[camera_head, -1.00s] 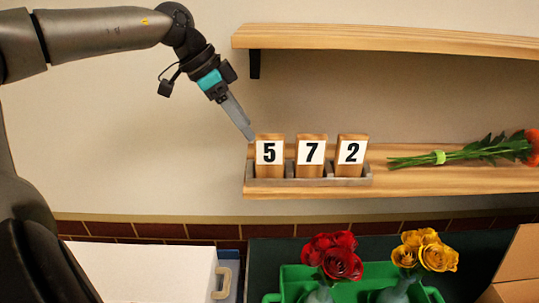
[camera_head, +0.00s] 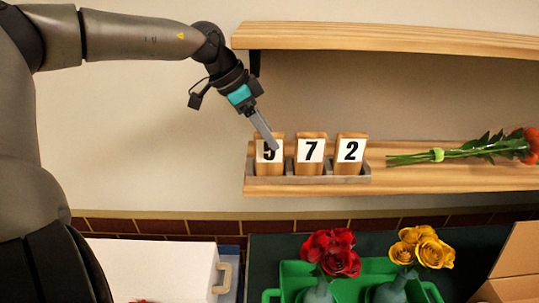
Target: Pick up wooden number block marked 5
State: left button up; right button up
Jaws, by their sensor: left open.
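The wooden number block marked 5 (camera_head: 268,158) stands upright in the leftmost slot of a grey holder (camera_head: 309,180) on the lower wooden shelf. My left gripper (camera_head: 273,144) comes down from the upper left, and its fingertips overlap the top of the 5 in the picture. It is open, though the gap between the fingers is hard to see from here. I cannot tell whether the fingers touch the block. The blocks marked 7 (camera_head: 310,152) and 2 (camera_head: 349,151) stand in the slots to the right. My right gripper is not in view.
An upper shelf (camera_head: 390,42) hangs above the blocks. An orange flower with green stems (camera_head: 470,151) lies on the lower shelf at right.

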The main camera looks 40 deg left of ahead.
pick_arm(q)
jog(key=shift+x, duration=0.75)
grip_shut()
dwell(1.0)
